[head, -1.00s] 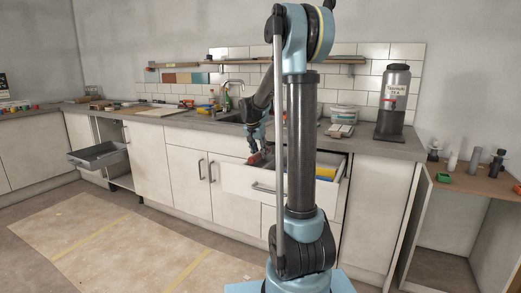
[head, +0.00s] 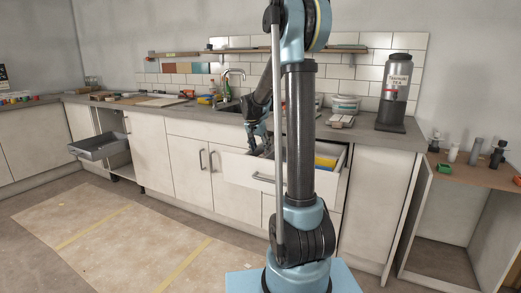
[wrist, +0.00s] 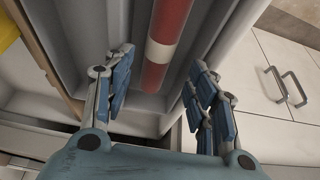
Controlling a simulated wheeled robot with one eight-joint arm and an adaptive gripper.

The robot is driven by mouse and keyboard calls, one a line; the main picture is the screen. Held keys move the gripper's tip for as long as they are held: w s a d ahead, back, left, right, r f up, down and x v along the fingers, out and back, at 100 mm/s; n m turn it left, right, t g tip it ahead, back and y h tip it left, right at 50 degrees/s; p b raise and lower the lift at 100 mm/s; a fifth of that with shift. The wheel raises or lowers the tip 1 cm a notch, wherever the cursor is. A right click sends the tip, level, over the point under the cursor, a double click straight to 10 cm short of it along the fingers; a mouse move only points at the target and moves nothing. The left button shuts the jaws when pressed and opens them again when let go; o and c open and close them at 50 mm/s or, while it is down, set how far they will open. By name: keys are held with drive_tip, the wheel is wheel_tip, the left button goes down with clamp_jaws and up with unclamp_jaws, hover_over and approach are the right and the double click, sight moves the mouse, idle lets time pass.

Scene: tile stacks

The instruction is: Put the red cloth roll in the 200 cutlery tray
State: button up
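The red cloth roll (wrist: 170,28), with a white band, lies lengthwise in a narrow light-grey compartment in the wrist view. Its far end is cut off by the top of the picture. My gripper (wrist: 160,85) is open, its blue-padded fingers on either side of the roll with a gap visible on the left. In the head view my gripper (head: 258,148) reaches down into the open drawer (head: 250,172); the roll is not visible there. The grey compartment wall (wrist: 115,45) shows in the wrist view, but no 200 label is readable, so I cannot tell which tray it is.
A yellow item (head: 325,163) lies in the right part of the drawer, partly behind my arm. Another grey drawer (head: 97,147) stands open at the left. The counter above holds a dark dispenser (head: 394,95). An open cabinet (head: 455,220) stands at the right.

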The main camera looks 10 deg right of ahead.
drive_tip(key=v, duration=1.2)
drive_tip(key=shift+f, duration=0.1)
idle(0.7)
